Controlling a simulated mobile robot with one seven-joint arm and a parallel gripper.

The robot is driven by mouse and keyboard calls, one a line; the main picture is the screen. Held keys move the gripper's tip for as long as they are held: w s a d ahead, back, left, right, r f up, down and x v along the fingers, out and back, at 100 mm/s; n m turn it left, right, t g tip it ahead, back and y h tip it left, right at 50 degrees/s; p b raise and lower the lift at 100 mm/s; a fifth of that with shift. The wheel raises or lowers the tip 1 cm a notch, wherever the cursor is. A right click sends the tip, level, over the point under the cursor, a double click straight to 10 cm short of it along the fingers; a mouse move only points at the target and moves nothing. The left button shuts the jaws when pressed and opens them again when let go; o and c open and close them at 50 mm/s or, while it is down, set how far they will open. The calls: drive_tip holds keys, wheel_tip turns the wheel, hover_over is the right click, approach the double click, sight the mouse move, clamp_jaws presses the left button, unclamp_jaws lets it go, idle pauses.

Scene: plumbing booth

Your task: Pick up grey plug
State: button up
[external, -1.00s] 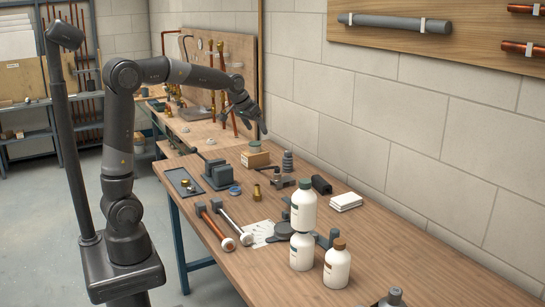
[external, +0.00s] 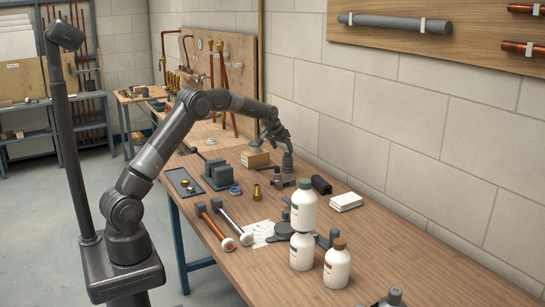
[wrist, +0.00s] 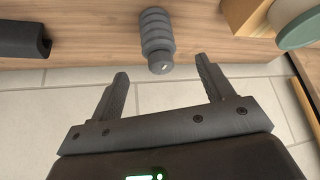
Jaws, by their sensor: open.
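The grey plug (external: 287,164) is a small ribbed, stepped grey piece on the workbench (external: 420,265) near the wall. It stands upright beside a cardboard box. In the wrist view the grey plug (wrist: 157,36) shows at the top centre, its narrow tip toward my gripper. My gripper (external: 284,145) is just above and close to it. In the wrist view my gripper (wrist: 161,70) has its fingers wide apart with nothing between them. The plug lies just beyond the fingertips, roughly centred on the gap. I cannot see any contact.
The cardboard box (external: 255,160) with a greenish round piece (wrist: 300,22) stands close on one side. A black pipe piece (external: 321,185) lies on the other. A vise (external: 220,174), hammers (external: 208,218) and white bottles (external: 303,206) stand nearer. The wall (external: 350,150) is close behind.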

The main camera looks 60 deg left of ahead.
sight(288, 158)
drive_tip(key=x, duration=0.9)
drive_tip(key=shift+f, duration=0.1)
drive_tip(key=c, duration=1.4)
drive_tip(key=shift+w, duration=0.1)
